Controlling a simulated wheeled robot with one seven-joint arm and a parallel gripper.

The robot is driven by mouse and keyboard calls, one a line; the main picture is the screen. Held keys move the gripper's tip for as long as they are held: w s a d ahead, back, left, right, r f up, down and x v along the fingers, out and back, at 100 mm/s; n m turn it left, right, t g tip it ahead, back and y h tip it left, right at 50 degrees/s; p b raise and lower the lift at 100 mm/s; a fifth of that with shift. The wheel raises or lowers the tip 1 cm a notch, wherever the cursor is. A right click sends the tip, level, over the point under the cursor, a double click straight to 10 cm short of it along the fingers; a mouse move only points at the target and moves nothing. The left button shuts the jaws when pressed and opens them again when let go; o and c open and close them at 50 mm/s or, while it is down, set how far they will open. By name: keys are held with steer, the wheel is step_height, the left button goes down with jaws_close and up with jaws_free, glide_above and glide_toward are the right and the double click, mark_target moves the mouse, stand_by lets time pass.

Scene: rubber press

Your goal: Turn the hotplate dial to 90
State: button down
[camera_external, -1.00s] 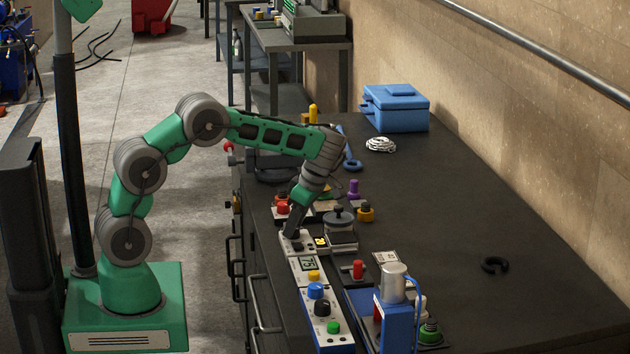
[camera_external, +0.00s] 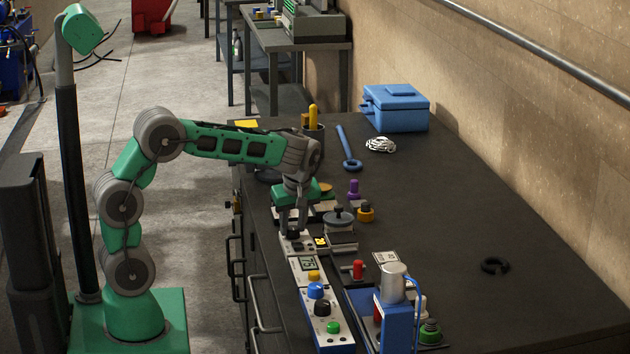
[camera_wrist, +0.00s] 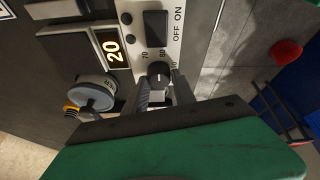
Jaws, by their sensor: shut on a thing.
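The hotplate dial (camera_wrist: 160,72) is a dark round knob on a pale panel, with 70 and 80 printed around it. In the wrist view my gripper (camera_wrist: 162,92) has a finger on each side of the dial and is shut on it. The pointer's exact reading is hard to make out. An ON/OFF switch (camera_wrist: 156,28) sits above the dial, and a lit display (camera_wrist: 112,46) beside it reads 20. In the external view my gripper (camera_external: 292,230) points down at the hotplate panel (camera_external: 297,246) and hides the dial.
A grey-lidded vessel (camera_external: 338,220) stands close right of my gripper. A control box (camera_external: 309,294) with a 75 display and several coloured knobs lies nearer the camera. A blue clamp-like device (camera_external: 397,325) stands beside it. The right of the bench is mostly clear.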

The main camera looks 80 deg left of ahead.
steer(key=m+t+b, duration=0.1)
steer(key=m, duration=0.1)
steer(key=m+b, duration=0.2)
steer(key=shift+s+f+t, duration=0.15)
steer(key=shift+f+t, duration=0.05)
steer(key=shift+t, duration=0.2)
steer(key=m+t+h+b, duration=0.1)
steer(key=m+b, duration=0.1)
steer(key=m, duration=0.2)
steer(key=shift+a, duration=0.15)
steer(key=m+t+h+b, duration=0.1)
steer(key=m, duration=0.2)
steer(key=shift+s+r+m, duration=0.1)
steer(key=shift+r+m, duration=0.05)
steer(key=shift+m, duration=0.15)
steer(key=shift+a+m+t+h, duration=0.1)
steer(key=shift+m+t+h, duration=0.35)
steer(key=shift+m, duration=0.95)
steer(key=c, duration=1)
jaws_free()
steer(key=shift+c, duration=0.2)
